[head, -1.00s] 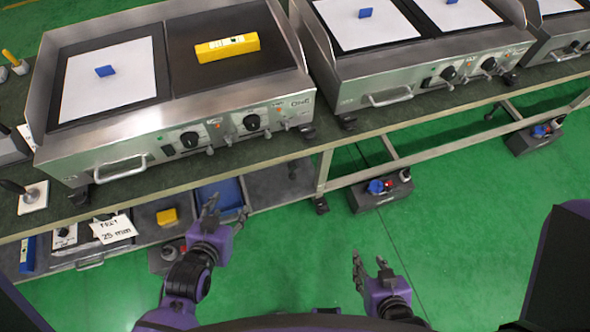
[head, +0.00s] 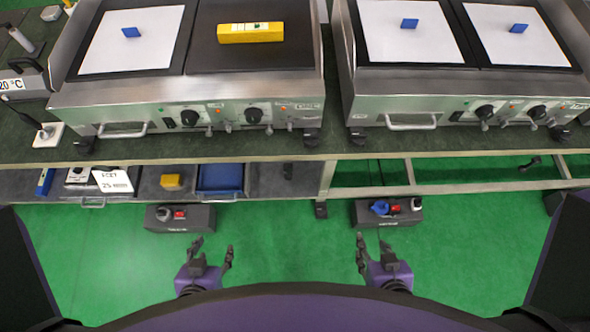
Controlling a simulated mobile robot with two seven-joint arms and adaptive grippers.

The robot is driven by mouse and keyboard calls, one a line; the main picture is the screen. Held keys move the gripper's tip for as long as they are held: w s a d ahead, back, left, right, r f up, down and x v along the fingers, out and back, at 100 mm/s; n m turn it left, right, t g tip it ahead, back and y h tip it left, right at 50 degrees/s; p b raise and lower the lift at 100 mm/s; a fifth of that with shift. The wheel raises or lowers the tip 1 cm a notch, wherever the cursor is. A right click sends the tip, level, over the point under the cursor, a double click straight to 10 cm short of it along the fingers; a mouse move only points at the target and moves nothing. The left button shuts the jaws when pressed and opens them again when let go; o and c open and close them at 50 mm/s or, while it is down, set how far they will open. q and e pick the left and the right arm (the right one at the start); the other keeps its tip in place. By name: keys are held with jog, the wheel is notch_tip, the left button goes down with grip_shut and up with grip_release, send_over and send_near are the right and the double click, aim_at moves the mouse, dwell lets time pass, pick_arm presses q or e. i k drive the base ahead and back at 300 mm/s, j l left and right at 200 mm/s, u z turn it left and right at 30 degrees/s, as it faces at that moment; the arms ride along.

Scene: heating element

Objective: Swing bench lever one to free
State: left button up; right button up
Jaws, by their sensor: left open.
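A lever (head: 46,130) with a dark handle stands on a white base plate at the left end of the bench top, its handle leaning up and left. I see no label saying which lever is number one. My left gripper (head: 213,247) is open and empty, over the green floor in front of the bench, far below and right of this lever. My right gripper (head: 375,246) is also over the floor, further right, with its fingers apart and nothing between them.
Two griddles stand on the bench (head: 230,146), the left griddle (head: 290,88) carrying a yellow block (head: 250,32). Below are a shelf with a blue tray (head: 220,178), a yellow block (head: 171,181) and a card (head: 112,181). Two dark control boxes sit on the floor (head: 285,250).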

aim_at(288, 173)
jog(key=l+u, duration=0.35)
jog(key=l, duration=0.4)
jog(key=l+u, duration=0.35)
jog(key=l, duration=0.45)
